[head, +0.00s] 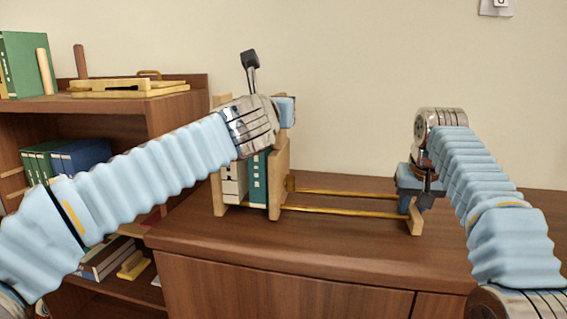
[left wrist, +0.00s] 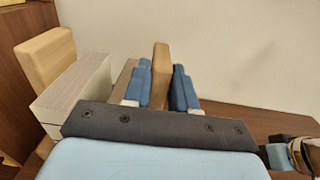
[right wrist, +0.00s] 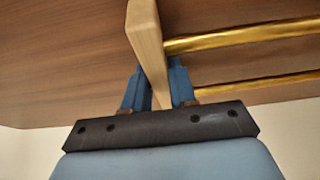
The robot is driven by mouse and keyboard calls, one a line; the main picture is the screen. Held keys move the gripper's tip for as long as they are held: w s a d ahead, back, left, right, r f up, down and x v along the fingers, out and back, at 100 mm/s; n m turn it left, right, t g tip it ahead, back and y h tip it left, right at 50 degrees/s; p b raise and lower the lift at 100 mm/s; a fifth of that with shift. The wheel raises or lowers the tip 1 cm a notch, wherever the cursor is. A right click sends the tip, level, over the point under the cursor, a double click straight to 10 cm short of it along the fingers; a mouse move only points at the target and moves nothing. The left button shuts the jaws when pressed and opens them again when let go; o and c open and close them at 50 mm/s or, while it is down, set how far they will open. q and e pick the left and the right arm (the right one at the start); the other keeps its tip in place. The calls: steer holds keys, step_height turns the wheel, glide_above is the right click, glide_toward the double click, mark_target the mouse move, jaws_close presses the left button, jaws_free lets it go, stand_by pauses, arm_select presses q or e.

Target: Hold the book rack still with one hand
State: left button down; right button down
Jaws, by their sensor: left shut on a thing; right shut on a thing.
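The book rack, with its right end panel (head: 415,222), stands on the cabinet top and has two brass rods (head: 345,193). My right gripper (head: 413,190) is shut on that end panel, which shows between its fingers in the right wrist view (right wrist: 148,45). My left gripper (head: 284,112) is shut on the top of the wooden middle panel (head: 277,185), also seen in the left wrist view (left wrist: 161,75). A white book (head: 234,187) and a green book (head: 259,190) stand upright between the middle panel and the left end panel (head: 218,192).
The cabinet top (head: 330,240) is clear in front of the rack. A bookshelf (head: 180,115) at the left holds green and blue books (head: 80,157) and a wooden tray (head: 130,90). A plain wall stands behind.

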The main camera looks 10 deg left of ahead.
arm_select(q)
steer(key=shift+a, duration=2)
steer(key=shift+d, duration=0.1)
steer(key=c, duration=0.8)
jaws_free()
steer(key=shift+o, duration=0.2)
steer(key=shift+d, duration=0.1)
steer(key=shift+s, duration=0.1)
steer(key=s, duration=1.2)
steer(key=shift+d, duration=0.2)
